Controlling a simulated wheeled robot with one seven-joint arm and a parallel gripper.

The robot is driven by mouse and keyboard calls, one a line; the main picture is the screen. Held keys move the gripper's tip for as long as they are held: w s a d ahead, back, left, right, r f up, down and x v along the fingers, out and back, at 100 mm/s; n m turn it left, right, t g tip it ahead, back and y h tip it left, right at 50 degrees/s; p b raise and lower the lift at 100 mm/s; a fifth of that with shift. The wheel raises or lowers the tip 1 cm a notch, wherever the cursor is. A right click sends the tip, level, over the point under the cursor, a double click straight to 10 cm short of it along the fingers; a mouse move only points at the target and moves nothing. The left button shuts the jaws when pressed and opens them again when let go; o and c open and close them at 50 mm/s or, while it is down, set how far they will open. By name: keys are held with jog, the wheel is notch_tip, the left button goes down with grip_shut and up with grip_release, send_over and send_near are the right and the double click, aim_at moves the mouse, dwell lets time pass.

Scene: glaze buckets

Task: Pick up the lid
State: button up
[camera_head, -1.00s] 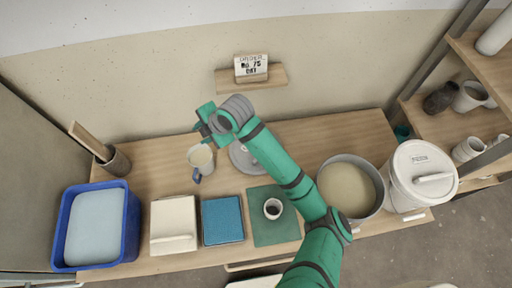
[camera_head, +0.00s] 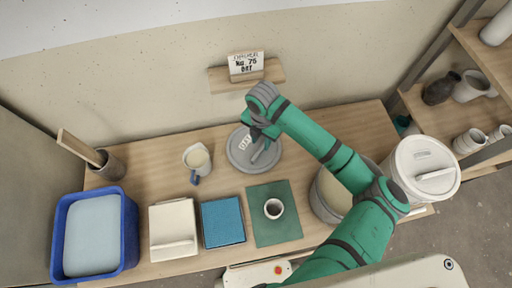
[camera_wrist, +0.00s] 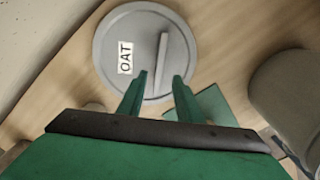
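A round grey lid (camera_head: 236,158) lies flat on the wooden table, with a bar handle and a white label. In the wrist view the lid (camera_wrist: 107,42) has a label reading "OAT", and its bar handle (camera_wrist: 162,55) stands up from it. My gripper (camera_head: 262,137) is above the lid in the head view and partly covers it. In the wrist view my gripper (camera_wrist: 160,76) is open, its two green fingers apart and empty, with the near end of the handle between their tips in the picture. I cannot tell the height gap.
An open grey bucket (camera_head: 327,198) stands right, partly behind my arm, with a white lidded bucket (camera_head: 408,170) beside it. A jug (camera_head: 196,160) stands left of the lid. A small cup (camera_head: 273,208) sits on a green mat (camera_head: 270,235). A shelf holds a sign (camera_head: 246,66).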

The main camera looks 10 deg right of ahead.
aim_at(261, 148)
jog(key=shift+a+f, duration=0.25)
jog(key=shift+f, duration=0.25)
jog(key=shift+w+d+f, duration=0.1)
jog(key=shift+d+f, duration=0.1)
jog(key=shift+f, duration=0.2)
jog(key=f, duration=0.3)
jog(key=shift+w+d+f, duration=0.1)
jog(key=shift+d+f, duration=0.15)
jog(key=shift+w+f, duration=0.15)
jog(key=shift+f, duration=0.3)
jog(key=shift+a, duration=0.15)
jog(key=shift+s+f, duration=0.2)
jog(key=shift+w, duration=0.1)
grip_shut()
